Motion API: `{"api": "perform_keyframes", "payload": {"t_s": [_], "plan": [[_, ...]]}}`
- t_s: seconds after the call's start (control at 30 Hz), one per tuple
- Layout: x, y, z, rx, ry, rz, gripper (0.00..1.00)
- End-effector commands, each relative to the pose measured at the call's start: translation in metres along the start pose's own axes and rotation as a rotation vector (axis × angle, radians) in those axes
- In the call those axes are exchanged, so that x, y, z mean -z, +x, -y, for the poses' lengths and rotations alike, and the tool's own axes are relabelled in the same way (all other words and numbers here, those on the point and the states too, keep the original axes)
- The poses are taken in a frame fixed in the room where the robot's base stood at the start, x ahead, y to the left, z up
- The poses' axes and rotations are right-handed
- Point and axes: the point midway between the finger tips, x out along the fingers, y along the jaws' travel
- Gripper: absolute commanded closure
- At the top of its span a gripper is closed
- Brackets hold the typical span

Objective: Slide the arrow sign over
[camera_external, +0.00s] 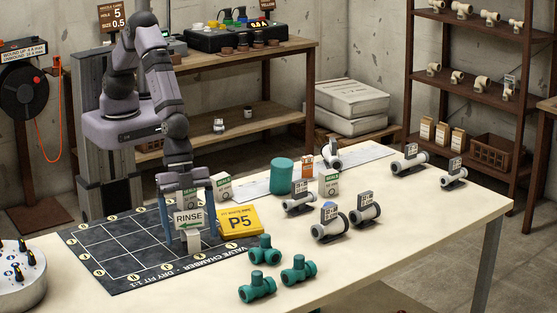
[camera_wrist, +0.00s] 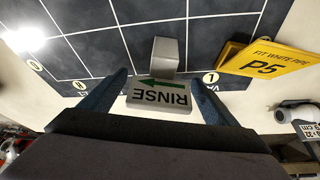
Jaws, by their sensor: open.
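The arrow sign (camera_external: 188,219) is a pale plate reading RINSE with a green arrow that points left in the outside view. It stands near the front edge of the dark gridded mat (camera_external: 118,274). In the wrist view the sign (camera_wrist: 158,97) shows upside down, with a light grey block (camera_wrist: 167,54) just beyond it. My gripper (camera_external: 188,228) is low over the mat with its blue fingers apart, one on each side of the sign. In the wrist view gaps show between the sign and both fingers of my gripper (camera_wrist: 166,82). I cannot tell whether the sign touches the mat.
A yellow P5 board (camera_external: 240,221) stands close to the right of my gripper. Several teal pipe fittings (camera_external: 264,249) lie at the table's front. White pipe pieces with tags (camera_external: 333,223) and a teal cylinder (camera_external: 282,176) stand farther right.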

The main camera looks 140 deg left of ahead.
Motion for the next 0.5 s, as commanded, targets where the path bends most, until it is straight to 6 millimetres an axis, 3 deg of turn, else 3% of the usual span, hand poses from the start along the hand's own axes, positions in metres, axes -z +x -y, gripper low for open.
{"api": "perform_keyframes", "payload": {"t_s": [0.3,0.5], "plan": [[0.0,-0.037,0.0,0.001,0.0,-0.002,0.18],[0.0,-0.051,0.0,0.0,0.0,0.0,0.18]]}}
